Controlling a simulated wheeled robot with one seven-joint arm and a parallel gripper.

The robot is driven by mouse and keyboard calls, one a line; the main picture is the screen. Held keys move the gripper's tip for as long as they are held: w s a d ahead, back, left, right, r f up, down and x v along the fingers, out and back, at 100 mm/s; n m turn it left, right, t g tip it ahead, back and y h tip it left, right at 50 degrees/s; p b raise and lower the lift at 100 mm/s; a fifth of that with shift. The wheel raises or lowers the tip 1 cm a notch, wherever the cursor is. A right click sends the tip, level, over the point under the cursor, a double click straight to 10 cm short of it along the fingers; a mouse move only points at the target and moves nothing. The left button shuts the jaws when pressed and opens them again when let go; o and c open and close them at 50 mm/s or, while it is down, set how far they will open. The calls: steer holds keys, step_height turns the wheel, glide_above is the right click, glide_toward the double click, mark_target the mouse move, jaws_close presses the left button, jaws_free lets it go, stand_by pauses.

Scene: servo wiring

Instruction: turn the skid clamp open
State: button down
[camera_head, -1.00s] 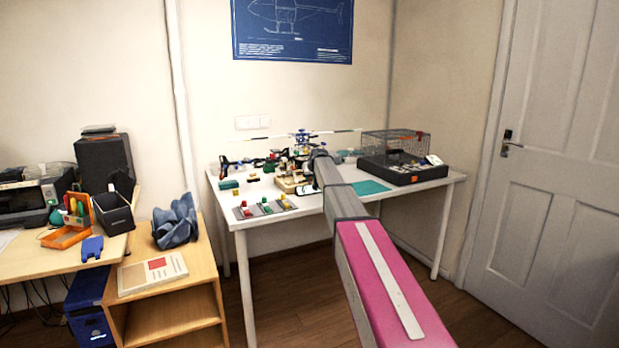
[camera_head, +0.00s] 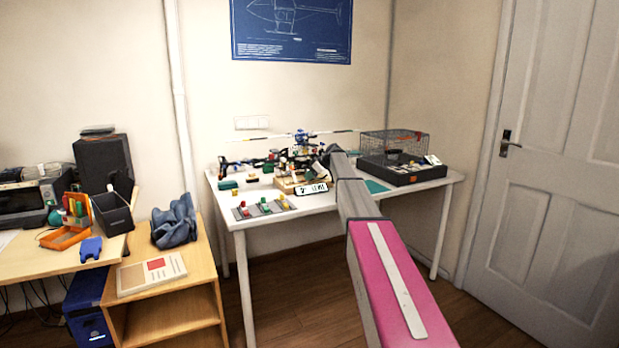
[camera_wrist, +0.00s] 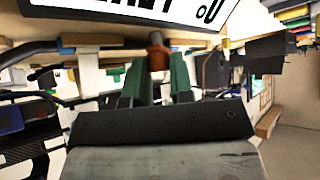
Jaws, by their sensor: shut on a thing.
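The skid clamp shows in the wrist view as a small orange-brown piece with a dark pin (camera_wrist: 158,55), between my green fingertips. My gripper (camera_wrist: 160,76) is shut on it. The wrist picture looks upside down, and the rest of the clamp is hidden. In the head view the model helicopter (camera_head: 302,138) stands on the white table above a wooden base (camera_head: 286,184). My arm reaches to the right side of that base, and my fingers are too small there to make out.
A lettered white plate (camera_head: 312,188) is at the base's front; it also fills the top of the wrist view (camera_wrist: 120,14). A grey strip with coloured blocks (camera_head: 264,208) lies in front. A black tray with a wire cage (camera_head: 402,173) stands right.

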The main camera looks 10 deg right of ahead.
steer(key=shift+w+d+n+g+y, duration=0.15)
steer(key=shift+n+g+y, duration=0.25)
steer(key=shift+n+g, duration=1.05)
steer(key=shift+n, duration=0.55)
steer(key=c, duration=1)
jaws_free()
